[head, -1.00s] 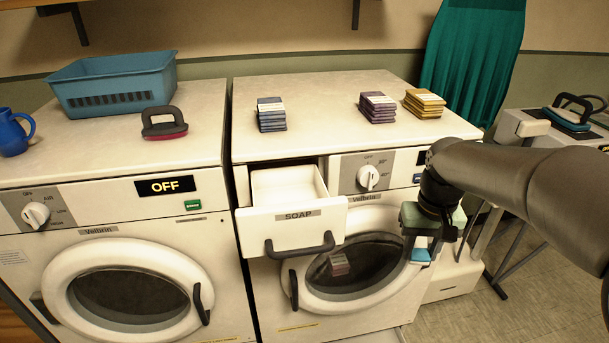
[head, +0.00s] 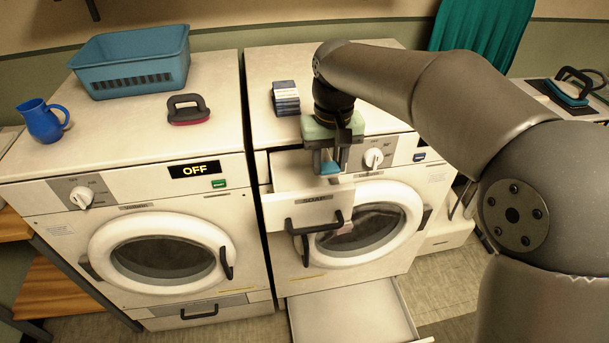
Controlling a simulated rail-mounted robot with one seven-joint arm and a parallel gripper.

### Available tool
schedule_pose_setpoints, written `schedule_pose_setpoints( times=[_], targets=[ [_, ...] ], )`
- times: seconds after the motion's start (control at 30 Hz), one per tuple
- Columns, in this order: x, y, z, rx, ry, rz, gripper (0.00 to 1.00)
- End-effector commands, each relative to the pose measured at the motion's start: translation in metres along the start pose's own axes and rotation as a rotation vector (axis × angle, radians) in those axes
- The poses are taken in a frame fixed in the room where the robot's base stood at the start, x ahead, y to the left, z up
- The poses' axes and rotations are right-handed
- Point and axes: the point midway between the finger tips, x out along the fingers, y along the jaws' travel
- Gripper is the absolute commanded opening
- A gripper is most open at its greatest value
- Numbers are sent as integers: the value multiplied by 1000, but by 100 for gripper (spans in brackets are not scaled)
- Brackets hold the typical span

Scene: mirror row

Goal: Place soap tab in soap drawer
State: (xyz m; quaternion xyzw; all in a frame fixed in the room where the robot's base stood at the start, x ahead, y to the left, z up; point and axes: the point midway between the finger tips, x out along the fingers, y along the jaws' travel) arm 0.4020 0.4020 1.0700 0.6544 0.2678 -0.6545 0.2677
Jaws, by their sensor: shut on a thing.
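My gripper (head: 330,165) is shut on a small blue-teal block, which looks like the soap tab (head: 329,169). It points down over the open soap drawer (head: 285,176) of the right washer, with the block low between the fingers. The drawer is pulled out, with a dark handle on its labelled front. My gripper hides part of the drawer's inside, and I cannot tell whether the block touches the drawer.
A blue tab stack (head: 286,98) stands on the right washer's top, close to my arm. A dial (head: 373,158) is right of the drawer. A pulled-out lower tray (head: 352,315) lies below. A blue basket (head: 135,65), iron-like tool (head: 188,109) and jug (head: 42,121) are on the left washer.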

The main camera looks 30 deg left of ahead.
Motion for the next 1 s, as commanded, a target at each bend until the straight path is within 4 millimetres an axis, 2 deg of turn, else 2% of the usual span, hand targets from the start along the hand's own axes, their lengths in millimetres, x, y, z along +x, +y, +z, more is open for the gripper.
schedule_pose_setpoints(
  times=[0.07,0.1,0.2,0.33,0.57,0.8,1.0],
  targets=[
    [7,-14,-17,-3,-4,-1,16],
    [17,-17,-22,-2,-5,-1,16],
    [36,-25,-33,-1,-4,0,16],
    [51,-33,-44,-1,-1,0,16],
    [63,-38,-52,0,-1,0,16],
    [96,-40,-54,1,-2,0,16],
    [98,-40,-54,1,1,0,16]
  ],
)
